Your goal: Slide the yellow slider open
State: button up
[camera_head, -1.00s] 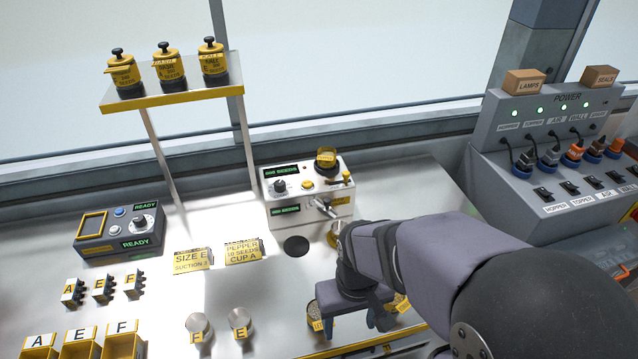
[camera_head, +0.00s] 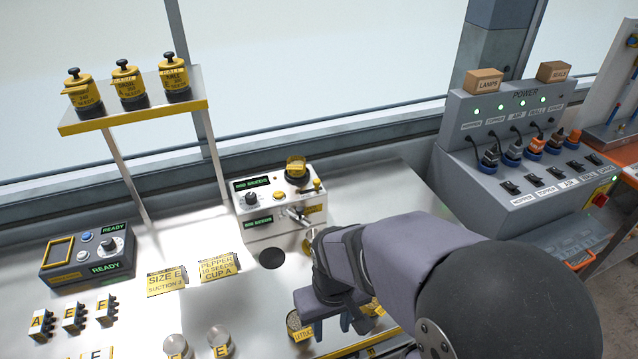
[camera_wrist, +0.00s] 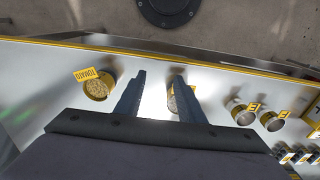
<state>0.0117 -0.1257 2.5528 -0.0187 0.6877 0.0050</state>
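No part in view is clearly marked as the yellow slider. The grey seed machine (camera_head: 284,212) at the back middle has a small yellow knob (camera_head: 317,186) on its right top edge and a yellow button (camera_head: 279,195) on its face. I cannot tell whether either is the slider. My gripper (camera_head: 355,322) hangs low over the front of the bench, apart from the machine. In the wrist view my gripper (camera_wrist: 159,75) is open, its two fingers well apart. A round seed cup (camera_wrist: 174,88) shows partly behind the right finger. Nothing is visibly held.
A cup labelled tomato (camera_wrist: 98,88) stands left of my fingers in the wrist view. Empty metal cups (camera_head: 219,338) stand front left. A shelf (camera_head: 135,115) with yellow jars stands at the back left. A power panel (camera_head: 520,120) stands at the right.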

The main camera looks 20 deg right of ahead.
jog(key=w+d+t+b, duration=0.1)
jog(key=w+d+t, duration=0.1)
jog(key=w, duration=0.4)
jog(key=w+d+f+t+h+b, duration=0.1)
jog(key=w+d+t+b, duration=0.1)
jog(key=w+d, duration=0.2)
jog(key=w+d+f+t+b, duration=0.1)
jog(key=w+d+t, duration=0.2)
jog(key=w, duration=0.6)
jog(key=shift+d+f+h, duration=0.2)
jog(key=shift+d+h, duration=0.1)
jog(key=shift+d, duration=0.25)
jog(key=w+d+r+t+y+b, duration=0.1)
jog(key=w+d+r+t+b, duration=0.15)
jog(key=w+t, duration=0.4)
jog(key=n+t+y+b, duration=0.3)
jog(key=t+y+b, duration=0.1)
jog(key=y, duration=0.1)
send_near(319, 183)
jog(key=shift+w+r+g, duration=0.15)
jog(key=shift+w+g, duration=0.1)
jog(key=shift+w, duration=0.25)
jog(key=shift+p+x, duration=0.85)
jog(key=shift+x, duration=2.8)
jog(key=shift+a, duration=0.1)
jog(key=shift+c, duration=0.5)
